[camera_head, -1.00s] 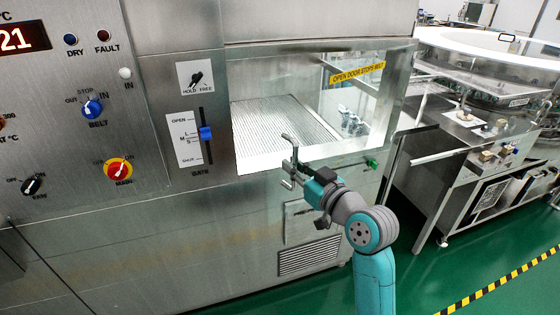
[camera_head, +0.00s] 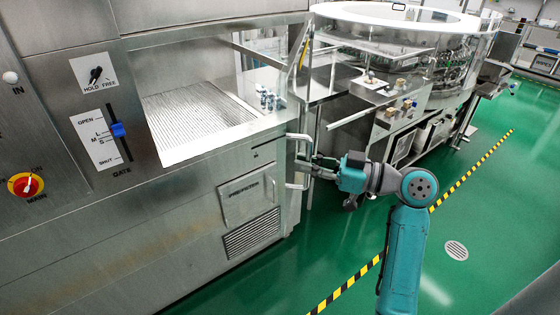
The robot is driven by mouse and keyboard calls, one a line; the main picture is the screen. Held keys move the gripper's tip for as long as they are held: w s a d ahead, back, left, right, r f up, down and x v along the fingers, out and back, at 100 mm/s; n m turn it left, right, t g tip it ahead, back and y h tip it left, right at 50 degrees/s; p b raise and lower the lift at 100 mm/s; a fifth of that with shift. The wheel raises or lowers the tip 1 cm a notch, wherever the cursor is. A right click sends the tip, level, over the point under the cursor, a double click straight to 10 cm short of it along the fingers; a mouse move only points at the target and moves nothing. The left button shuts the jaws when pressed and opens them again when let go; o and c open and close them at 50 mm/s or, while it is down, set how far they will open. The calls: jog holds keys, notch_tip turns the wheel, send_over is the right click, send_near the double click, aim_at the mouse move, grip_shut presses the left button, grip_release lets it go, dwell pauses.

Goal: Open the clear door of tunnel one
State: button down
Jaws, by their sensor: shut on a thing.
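The clear door (camera_head: 304,75) of the tunnel stands swung outward, seen nearly edge-on at the right side of the opening, with its yellow label foreshortened. Its metal bar handle (camera_head: 290,158) is upright at the door's lower part. My gripper (camera_head: 308,167) reaches in from the right and is shut on the handle; the fingertips are small and partly hidden by it. Inside the uncovered opening, the ribbed belt (camera_head: 195,115) shows, with several small vials (camera_head: 268,99) at its right end.
The gate slider (camera_head: 118,130) and hold/free switch (camera_head: 95,75) are on the steel panel at left. A prefilter hatch (camera_head: 247,200) and a vent (camera_head: 251,234) are below the opening. A round glass-walled machine (camera_head: 440,50) stands behind at right. Green floor (camera_head: 480,200) is free at right.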

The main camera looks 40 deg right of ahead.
jog(key=shift+s+d, duration=1.4)
jog(key=shift+d, duration=0.05)
jog(key=c, duration=1.2)
grip_release()
jog(key=shift+r, duration=0.1)
notch_tip(320, 180, up, 10)
jog(key=shift+f, duration=0.15)
